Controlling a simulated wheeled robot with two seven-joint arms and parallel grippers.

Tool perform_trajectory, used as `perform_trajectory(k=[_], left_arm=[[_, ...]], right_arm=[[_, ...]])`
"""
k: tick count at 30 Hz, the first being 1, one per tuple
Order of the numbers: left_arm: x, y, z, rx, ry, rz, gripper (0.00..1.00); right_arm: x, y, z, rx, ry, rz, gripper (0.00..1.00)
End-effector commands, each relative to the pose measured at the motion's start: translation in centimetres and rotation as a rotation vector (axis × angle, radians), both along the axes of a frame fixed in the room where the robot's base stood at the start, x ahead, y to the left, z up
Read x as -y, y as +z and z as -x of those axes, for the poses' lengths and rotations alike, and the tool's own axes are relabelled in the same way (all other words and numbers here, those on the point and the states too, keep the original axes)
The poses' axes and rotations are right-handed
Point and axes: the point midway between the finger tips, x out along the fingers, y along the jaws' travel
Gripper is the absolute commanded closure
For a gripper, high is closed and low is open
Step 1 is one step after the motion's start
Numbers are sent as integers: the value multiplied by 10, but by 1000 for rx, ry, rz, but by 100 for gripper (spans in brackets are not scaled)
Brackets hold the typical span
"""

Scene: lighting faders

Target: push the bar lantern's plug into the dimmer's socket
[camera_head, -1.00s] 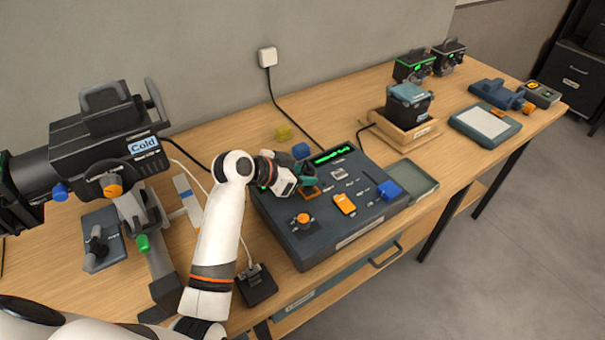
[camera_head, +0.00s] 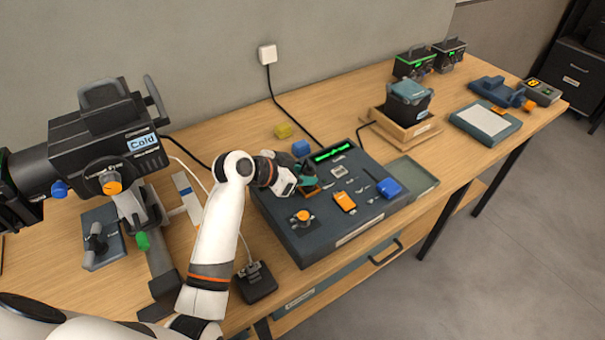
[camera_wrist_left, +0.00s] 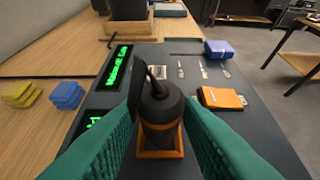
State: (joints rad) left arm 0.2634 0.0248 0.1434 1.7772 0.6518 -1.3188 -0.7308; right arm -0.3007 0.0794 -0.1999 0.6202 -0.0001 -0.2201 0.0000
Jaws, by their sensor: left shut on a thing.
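The black plug (camera_wrist_left: 160,112) with an orange ring stands upright between the green fingers of my left gripper (camera_wrist_left: 160,135) in the left wrist view. A short bent cable end shows at its top. The gripper is shut on it. Directly beneath is an orange square socket frame (camera_wrist_left: 160,154) on the dark dimmer desk (camera_head: 322,240). The plug's lower end is at the frame; I cannot tell how deep it sits. In the head view my left gripper (camera_head: 306,183) is over the desk's left part and hides most of the plug. My right gripper is not in view.
A large lantern marked Cold (camera_head: 110,150) stands at the left. The desk carries an orange block (camera_head: 345,201), a blue block (camera_head: 389,188) and an orange knob (camera_head: 302,216). Yellow (camera_head: 283,130) and blue (camera_head: 301,148) blocks lie behind it. A wooden tray (camera_head: 407,137) stands farther right.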

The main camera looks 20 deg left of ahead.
Motion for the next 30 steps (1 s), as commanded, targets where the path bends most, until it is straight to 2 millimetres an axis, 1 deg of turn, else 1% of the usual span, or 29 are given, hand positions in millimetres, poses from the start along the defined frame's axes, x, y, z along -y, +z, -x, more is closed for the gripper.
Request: perform_trajectory(k=[18,30], left_arm=[[0,-9,0,-1,1,1,92],[0,-9,0,0,0,0,92]], right_arm=[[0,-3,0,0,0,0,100],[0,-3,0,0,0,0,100]])
